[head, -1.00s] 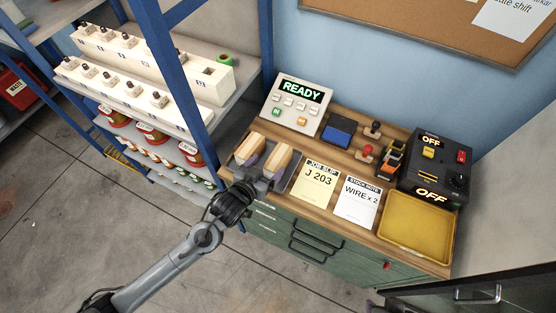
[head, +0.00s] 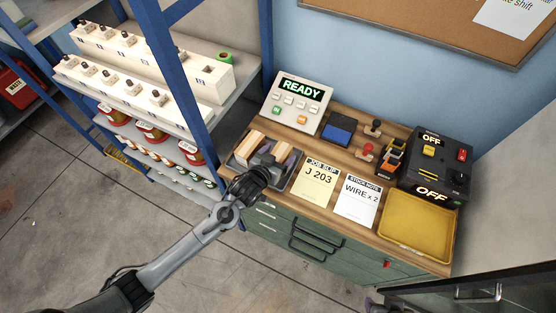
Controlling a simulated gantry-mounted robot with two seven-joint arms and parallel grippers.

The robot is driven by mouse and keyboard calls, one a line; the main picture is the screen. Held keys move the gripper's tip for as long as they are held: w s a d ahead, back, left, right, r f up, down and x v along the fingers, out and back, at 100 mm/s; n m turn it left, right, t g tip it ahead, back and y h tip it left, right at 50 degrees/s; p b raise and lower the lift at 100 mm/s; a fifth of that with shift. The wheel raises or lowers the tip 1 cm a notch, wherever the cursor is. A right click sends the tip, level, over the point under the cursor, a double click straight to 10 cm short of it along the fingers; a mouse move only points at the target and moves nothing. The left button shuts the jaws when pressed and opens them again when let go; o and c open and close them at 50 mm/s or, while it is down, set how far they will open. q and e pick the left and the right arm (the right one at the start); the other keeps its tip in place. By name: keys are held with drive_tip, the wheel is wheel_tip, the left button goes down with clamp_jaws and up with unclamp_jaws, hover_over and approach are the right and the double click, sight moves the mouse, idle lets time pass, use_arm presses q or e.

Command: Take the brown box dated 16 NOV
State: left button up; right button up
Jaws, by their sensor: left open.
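Two light brown boxes stand side by side in a dark grey tray (head: 237,162) at the left end of the bench: a left box (head: 249,143) and a right box (head: 277,150). No date can be read on either, so I cannot tell which is dated 16 NOV. My left gripper (head: 267,160) is open at the front of the tray, by the right box. Its fingers and wrist cover the lower part of that box. I cannot tell whether they touch it. My right gripper is not in view.
A READY panel (head: 296,101) stands behind the tray. A job slip (head: 313,182) and stock note (head: 357,200) lie to the right. A yellow tray (head: 417,226) and black OFF unit (head: 436,165) fill the right end. A blue-posted shelf (head: 188,75) rises close on the left.

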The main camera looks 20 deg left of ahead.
use_arm(q)
drive_tip(key=shift+c, duration=0.4)
drive_tip(key=c, duration=1.2)
drive_tip(key=shift+r, duration=0.1)
drive_tip(key=shift+r, duration=0.1)
